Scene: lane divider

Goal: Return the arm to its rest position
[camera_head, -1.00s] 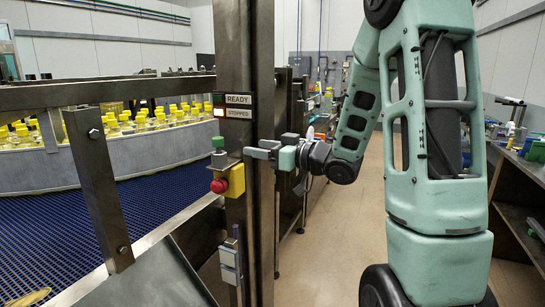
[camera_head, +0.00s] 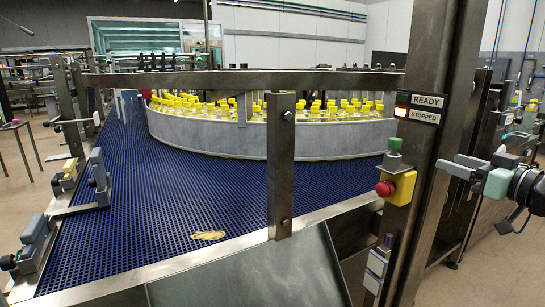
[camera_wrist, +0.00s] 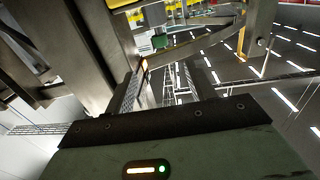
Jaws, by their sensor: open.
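My gripper (camera_head: 458,166) is at the right side of the head view, beside the steel post (camera_head: 430,130) that carries the control box. Its fingers are apart and point left toward the post, with nothing between them. I cannot tell whether they touch the post. Only the wrist end of my arm shows; the rest is outside the head view. In the wrist view my gripper (camera_wrist: 165,85) shows from behind, with steel framework and ceiling lights beyond it.
A yellow box (camera_head: 400,188) with a red button and a green button is on the post, below a READY/STOPPED panel (camera_head: 424,108) lit beside STOPPED. A blue conveyor (camera_head: 160,200) holds a flat yellowish piece (camera_head: 208,235). Yellow-capped bottles (camera_head: 320,112) stand behind a curved divider (camera_head: 215,133).

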